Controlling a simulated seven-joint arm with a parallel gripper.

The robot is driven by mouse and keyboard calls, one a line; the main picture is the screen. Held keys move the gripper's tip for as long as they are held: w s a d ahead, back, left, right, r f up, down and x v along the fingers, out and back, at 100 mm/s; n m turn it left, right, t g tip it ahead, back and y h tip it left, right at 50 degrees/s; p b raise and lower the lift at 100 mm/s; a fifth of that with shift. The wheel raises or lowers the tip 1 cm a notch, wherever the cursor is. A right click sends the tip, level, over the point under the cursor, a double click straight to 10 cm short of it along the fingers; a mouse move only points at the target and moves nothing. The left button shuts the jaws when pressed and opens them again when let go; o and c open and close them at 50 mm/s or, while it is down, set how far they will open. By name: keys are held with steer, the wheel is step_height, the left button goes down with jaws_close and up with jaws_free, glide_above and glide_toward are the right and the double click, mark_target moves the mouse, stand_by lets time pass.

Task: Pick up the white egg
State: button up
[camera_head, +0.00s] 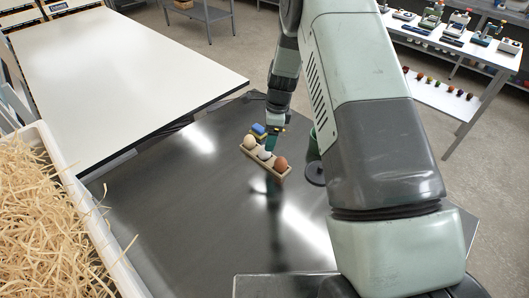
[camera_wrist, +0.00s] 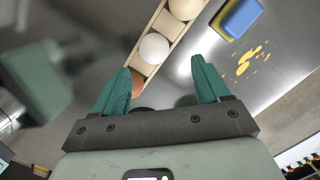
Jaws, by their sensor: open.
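The white egg (camera_head: 264,155) sits in the middle of a narrow wooden holder (camera_head: 259,163), between a cream egg (camera_head: 249,142) and a brown egg (camera_head: 281,164). In the wrist view the white egg (camera_wrist: 154,48) lies just beyond my gripper (camera_wrist: 162,70), whose teal fingers are apart with nothing held between them. The brown egg (camera_wrist: 138,83) is partly hidden behind the left finger there. The cream egg (camera_wrist: 185,8) is cut by the top edge.
A blue and yellow block (camera_head: 259,130) lies beside the holder, near my gripper. A dark green container (camera_head: 314,146) and a dark round object (camera_head: 315,174) stand to the right. A bin of straw (camera_head: 45,225) is at left. The dark tabletop (camera_head: 185,215) is largely clear.

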mark_target(264, 152)
steer(key=f, duration=0.1)
steer(key=a+f, duration=0.1)
steer(key=f, duration=0.3)
steer(key=shift+s+a, duration=0.25)
steer(key=shift+s, duration=0.15)
steer(key=c, duration=0.9)
